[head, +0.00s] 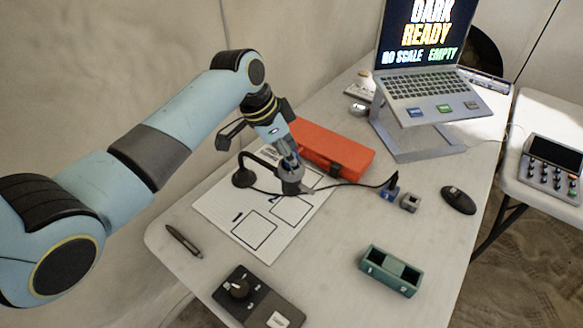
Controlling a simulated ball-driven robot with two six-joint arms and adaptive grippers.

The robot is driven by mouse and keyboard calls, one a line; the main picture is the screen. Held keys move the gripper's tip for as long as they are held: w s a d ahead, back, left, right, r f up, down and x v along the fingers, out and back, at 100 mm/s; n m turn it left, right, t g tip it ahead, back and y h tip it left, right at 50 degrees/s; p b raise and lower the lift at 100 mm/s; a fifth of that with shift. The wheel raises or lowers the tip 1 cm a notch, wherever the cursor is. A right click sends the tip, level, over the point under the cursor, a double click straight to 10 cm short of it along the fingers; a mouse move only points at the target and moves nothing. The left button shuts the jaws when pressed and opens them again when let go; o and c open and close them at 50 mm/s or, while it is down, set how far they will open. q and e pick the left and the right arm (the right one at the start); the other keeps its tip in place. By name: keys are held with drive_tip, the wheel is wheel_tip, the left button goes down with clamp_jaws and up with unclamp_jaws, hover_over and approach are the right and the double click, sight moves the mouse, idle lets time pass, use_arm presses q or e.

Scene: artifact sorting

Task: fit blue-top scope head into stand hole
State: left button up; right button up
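The stand (243,178) has a round black base and a dark curved arm on the white sheet. My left gripper (289,160) points down at the end of the stand's arm. Its fingertips are close together around a small grey piece with a bluish top, which looks like the scope head (290,172). The head is at a dark ring-like part of the stand (291,188). The hole is hidden, so I cannot tell whether the head is inside it or just above. My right gripper is not in view.
An orange case (335,152) lies just behind.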

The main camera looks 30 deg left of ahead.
use_arm(q)
clamp_jaws()
drive_tip(key=shift+r, duration=0.15)
